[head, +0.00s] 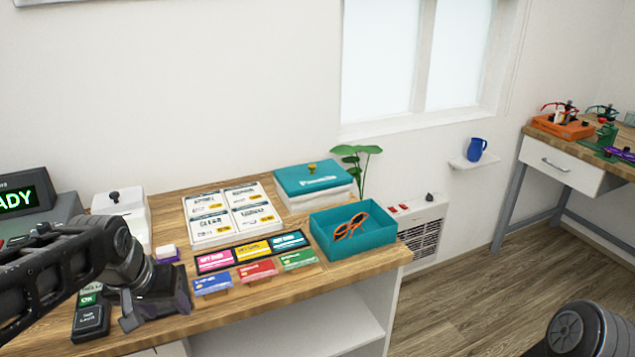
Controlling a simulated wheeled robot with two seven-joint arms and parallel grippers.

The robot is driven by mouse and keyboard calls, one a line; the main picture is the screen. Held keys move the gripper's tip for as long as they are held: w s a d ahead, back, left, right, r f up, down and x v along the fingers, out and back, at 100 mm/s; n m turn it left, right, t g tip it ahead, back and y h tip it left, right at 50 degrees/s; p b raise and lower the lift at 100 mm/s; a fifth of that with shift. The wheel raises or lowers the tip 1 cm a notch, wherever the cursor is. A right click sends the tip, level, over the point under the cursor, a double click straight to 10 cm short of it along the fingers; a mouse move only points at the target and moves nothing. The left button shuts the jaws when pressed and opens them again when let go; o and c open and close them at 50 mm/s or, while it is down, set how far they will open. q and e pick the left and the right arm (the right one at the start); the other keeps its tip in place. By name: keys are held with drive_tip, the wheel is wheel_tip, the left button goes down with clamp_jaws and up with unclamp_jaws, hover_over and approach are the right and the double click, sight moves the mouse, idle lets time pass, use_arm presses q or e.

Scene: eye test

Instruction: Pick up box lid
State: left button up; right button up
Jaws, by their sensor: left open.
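A teal box lid (314,177) with white lettering and a small yellow item on top lies on a white box or stack (316,199) at the back of the wooden counter. An open teal box (362,252) stands in front of it, with orange glasses (351,226) inside. My left gripper (160,312) is open and empty over the counter's front left, well apart from the lid. Part of my right arm shows at the bottom right, but its gripper is out of view.
A white panel of cards (230,217) and several coloured cards (257,270) lie between my left gripper and the lid. A plant (357,160) stands behind the lid. A white device (122,214) and a display terminal (28,202) stand at left.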

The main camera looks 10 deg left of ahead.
use_arm(q)
drive_tip(key=w+d+f+m+g+h, duration=0.1)
drive_tip(key=d+f+h, duration=0.1)
drive_tip(key=d+f, duration=0.7)
drive_tip(key=d+f+h, duration=0.2)
drive_tip(key=d+f, duration=0.3)
drive_tip(key=f, duration=0.7)
drive_tip(key=s+d+f+g, duration=0.1)
drive_tip(key=s+d+f, duration=0.5)
drive_tip(key=s+f, duration=0.2)
drive_tip(key=s+d+f+g, duration=0.1)
drive_tip(key=s+d+f, duration=0.6)
drive_tip(key=f, duration=0.3)
drive_tip(key=shift+s+g+h, duration=0.3)
drive_tip(key=shift+s+g, duration=0.1)
drive_tip(key=shift+s, duration=0.25)
drive_tip(key=shift+c, duration=0.3)
